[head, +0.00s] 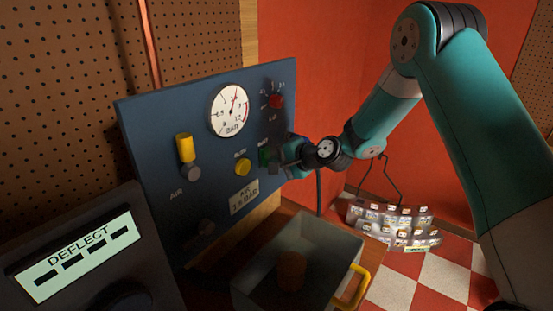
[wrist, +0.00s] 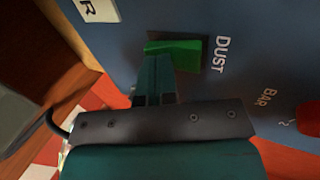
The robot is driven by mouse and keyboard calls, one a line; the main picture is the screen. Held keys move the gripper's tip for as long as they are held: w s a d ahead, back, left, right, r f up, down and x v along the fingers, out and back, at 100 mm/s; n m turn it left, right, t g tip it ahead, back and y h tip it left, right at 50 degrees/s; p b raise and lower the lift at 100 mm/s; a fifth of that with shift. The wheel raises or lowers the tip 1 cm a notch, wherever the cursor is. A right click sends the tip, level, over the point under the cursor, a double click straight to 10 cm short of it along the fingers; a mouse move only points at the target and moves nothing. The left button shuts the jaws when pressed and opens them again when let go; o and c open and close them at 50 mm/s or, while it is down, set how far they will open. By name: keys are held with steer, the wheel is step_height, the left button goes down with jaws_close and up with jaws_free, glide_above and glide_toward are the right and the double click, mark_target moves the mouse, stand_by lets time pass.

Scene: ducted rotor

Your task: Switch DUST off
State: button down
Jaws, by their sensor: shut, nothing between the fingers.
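The DUST switch is a green rocker on the blue panel. In the wrist view the rocker (wrist: 185,48) sits in a dark surround beside the white DUST lettering. In the head view the green switch (head: 264,156) is partly hidden by my gripper. My gripper (head: 279,165) is shut and empty, close in front of the panel at the switch. In the wrist view the shut fingertips (wrist: 156,62) overlap the near end of the rocker. I cannot tell whether they touch it or are just short of it.
The blue panel (head: 150,120) also holds a gauge (head: 230,110), a red knob (head: 276,101), a yellow button (head: 243,167) and a yellow AIR lever (head: 185,148). A grey bin (head: 250,287) with a yellow handle stands below. A DEFLECT display (head: 75,258) is at lower left.

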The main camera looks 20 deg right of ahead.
steer(key=shift+w+a+f+b, duration=0.1)
steer(key=shift+b, duration=0.9)
steer(key=shift+w+r+t+y+p, duration=0.1)
steer(key=shift+r+t+y+p, duration=0.2)
steer(key=shift+r+p, duration=0.45)
steer(key=shift+r, duration=0.25)
steer(key=b+v, duration=0.4)
steer(key=v, duration=1)
steer(key=shift+r, duration=0.25)
steer(key=shift+w, duration=0.1)
